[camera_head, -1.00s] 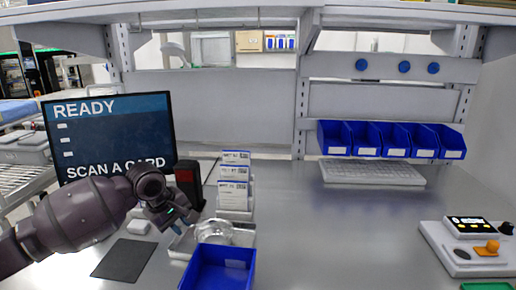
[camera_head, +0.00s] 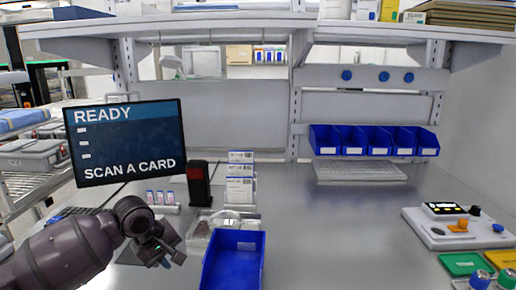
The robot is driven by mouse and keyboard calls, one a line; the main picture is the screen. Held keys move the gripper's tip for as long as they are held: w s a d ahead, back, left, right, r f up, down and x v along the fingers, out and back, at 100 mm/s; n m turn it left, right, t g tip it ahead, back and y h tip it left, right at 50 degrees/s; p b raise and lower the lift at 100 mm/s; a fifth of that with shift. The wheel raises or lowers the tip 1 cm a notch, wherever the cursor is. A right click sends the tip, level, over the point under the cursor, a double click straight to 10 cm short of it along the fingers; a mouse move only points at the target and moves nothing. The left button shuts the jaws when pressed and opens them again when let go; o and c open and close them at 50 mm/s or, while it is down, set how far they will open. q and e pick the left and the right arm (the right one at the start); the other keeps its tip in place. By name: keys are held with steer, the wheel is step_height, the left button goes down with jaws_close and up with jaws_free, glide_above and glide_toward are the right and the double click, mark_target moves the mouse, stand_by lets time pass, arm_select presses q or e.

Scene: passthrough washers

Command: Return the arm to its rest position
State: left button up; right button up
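My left arm comes in from the lower left, and its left gripper (camera_head: 168,252) hangs over the bench, left of the blue open bin (camera_head: 233,262). The gripper is angled, small and dark, so I cannot tell whether its fingers are apart. No held object shows at its tip. My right gripper is not in view.
A monitor (camera_head: 125,140) reads READY, SCAN A CARD. A dark scanner post (camera_head: 198,184), a card rack (camera_head: 240,180) and a clear tray (camera_head: 208,228) stand near my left gripper. A control box (camera_head: 455,228) sits at right. The bench middle is clear.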

arm_select(q)
steer(key=s+d+f+m, duration=0.25)
steer(key=s+f, duration=0.25)
steer(key=s, duration=0.3)
steer(key=s+d+f+m, duration=0.2)
steer(key=s+f+m, duration=0.25)
steer(key=s, duration=0.25)
steer(key=s+a+f+m+y, duration=0.1)
steer(key=s+a, duration=0.3)
steer(key=s, duration=0.3)
steer(key=s+a+y, duration=0.2)
steer(key=s+a, duration=0.1)
steer(key=s, duration=0.3)
steer(key=s+a+f+m+y, duration=0.1)
steer(key=s+a, duration=0.3)
steer(key=s, duration=0.3)
steer(key=w+f+t+h, duration=0.1)
steer(key=w+f+t, duration=0.6)
steer(key=f, duration=0.3)
steer(key=shift+w+d+t, duration=0.35)
steer(key=shift+t, duration=0.35)
steer(key=shift+f, duration=0.1)
